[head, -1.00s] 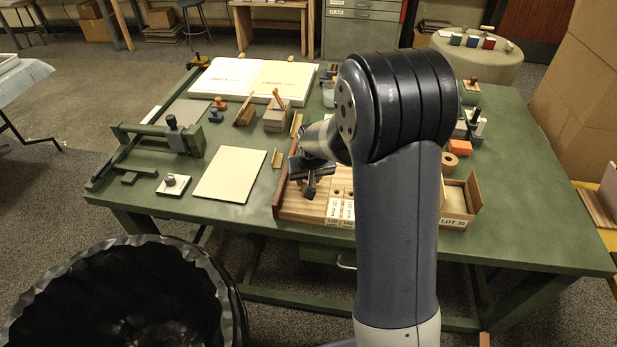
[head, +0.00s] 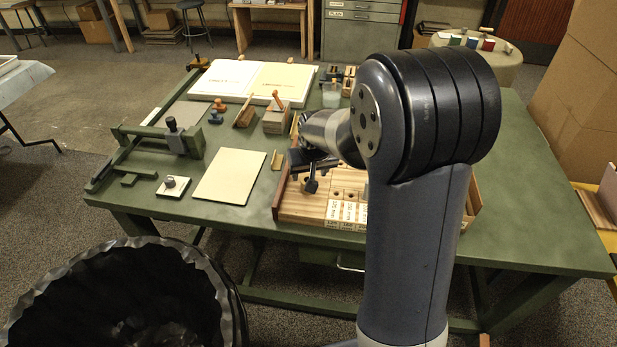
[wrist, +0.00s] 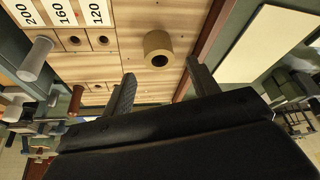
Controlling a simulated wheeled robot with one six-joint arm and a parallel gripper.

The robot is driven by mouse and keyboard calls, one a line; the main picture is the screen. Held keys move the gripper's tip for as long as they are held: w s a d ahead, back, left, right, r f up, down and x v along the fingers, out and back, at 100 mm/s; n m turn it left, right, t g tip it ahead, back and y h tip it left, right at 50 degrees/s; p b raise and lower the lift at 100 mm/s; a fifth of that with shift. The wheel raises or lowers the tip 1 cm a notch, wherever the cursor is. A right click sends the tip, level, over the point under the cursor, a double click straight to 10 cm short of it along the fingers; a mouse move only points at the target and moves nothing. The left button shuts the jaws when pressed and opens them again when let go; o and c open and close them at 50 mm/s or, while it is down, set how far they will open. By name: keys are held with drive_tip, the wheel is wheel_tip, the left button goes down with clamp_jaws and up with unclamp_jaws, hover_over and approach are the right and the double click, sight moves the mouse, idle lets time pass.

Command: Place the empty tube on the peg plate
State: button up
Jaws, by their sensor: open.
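A short tan tube (wrist: 158,48) with a dark hollow centre stands on the pale wooden plate (wrist: 185,12) in the wrist view. The plate also shows in the head view (head: 302,208), with holes and number labels. My gripper (wrist: 160,72) is open; its two fingers lie either side of the tube's line, with the tube apart beyond the fingertips and nothing between them. In the head view my gripper (head: 312,177) hangs over the plate's left part, and the tube does not show there. I cannot tell whether a peg is under the tube.
A pale grey cylinder (wrist: 38,58) stands near the labelled holes. A dark red-brown rail (head: 281,190) edges the plate. A cream sheet (head: 228,176) lies left of it. A wooden block (head: 276,118) and a translucent cup (head: 331,95) stand behind.

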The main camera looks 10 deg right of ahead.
drive_tip(key=v, duration=0.7)
drive_tip(key=shift+o, duration=0.3)
